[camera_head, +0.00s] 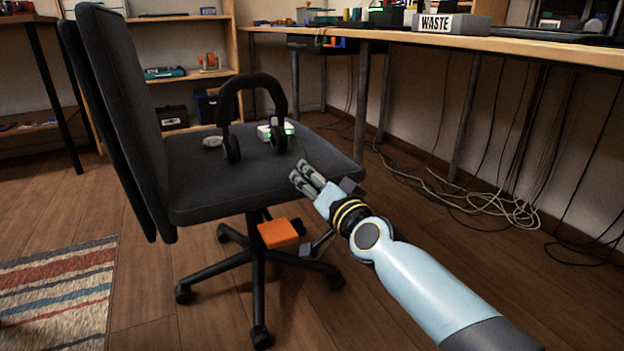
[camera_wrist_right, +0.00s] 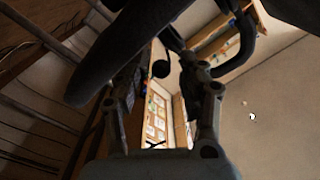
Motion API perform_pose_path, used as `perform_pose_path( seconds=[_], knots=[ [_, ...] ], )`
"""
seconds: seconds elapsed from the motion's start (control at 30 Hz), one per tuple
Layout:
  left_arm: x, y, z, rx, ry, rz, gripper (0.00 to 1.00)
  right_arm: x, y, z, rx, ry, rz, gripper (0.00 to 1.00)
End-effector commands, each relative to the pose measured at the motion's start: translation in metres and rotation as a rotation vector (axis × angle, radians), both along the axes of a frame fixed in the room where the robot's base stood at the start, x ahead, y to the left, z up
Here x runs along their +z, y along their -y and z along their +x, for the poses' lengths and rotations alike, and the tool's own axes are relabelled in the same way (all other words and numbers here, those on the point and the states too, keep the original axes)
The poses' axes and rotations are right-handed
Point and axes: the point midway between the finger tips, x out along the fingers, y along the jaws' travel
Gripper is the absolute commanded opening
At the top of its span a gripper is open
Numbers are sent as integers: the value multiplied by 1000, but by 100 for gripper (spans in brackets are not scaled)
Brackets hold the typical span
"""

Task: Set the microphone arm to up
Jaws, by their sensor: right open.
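A black over-ear headset (camera_head: 253,84) stands on the dark chair seat (camera_head: 190,190), its band upward and its two ear cups on the seat. It also shows in part in the right wrist view (camera_wrist_right: 241,45). No microphone arm can be made out clearly in the head view. In the wrist view a small dark rounded tip (camera_wrist_right: 160,69) on a thin stem may be the microphone, but I cannot be sure. My right gripper (camera_head: 303,177) is open and empty, over the seat's front right part, apart from the headset. My left gripper is out of view.
A small grey rounded item (camera_head: 212,142) and a white-green box (camera_head: 276,130) lie by the headset. The chair back (camera_head: 115,90) rises at left. A desk with a WASTE box (camera_head: 447,24) stands at right, cables below. An orange block (camera_head: 278,233) shows below the seat.

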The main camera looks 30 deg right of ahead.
Motion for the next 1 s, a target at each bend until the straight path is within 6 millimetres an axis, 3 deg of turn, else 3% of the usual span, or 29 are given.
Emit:
perform_pose_path(
  seconds=[0.23,0.53,1.0],
  knots=[
    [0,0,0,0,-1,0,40,0,0,0,0,0,1,39],
    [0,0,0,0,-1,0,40,0,0,0,0,0,1,0],
    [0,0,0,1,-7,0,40,1,0,0,1,-1,1,0]
  ],
)
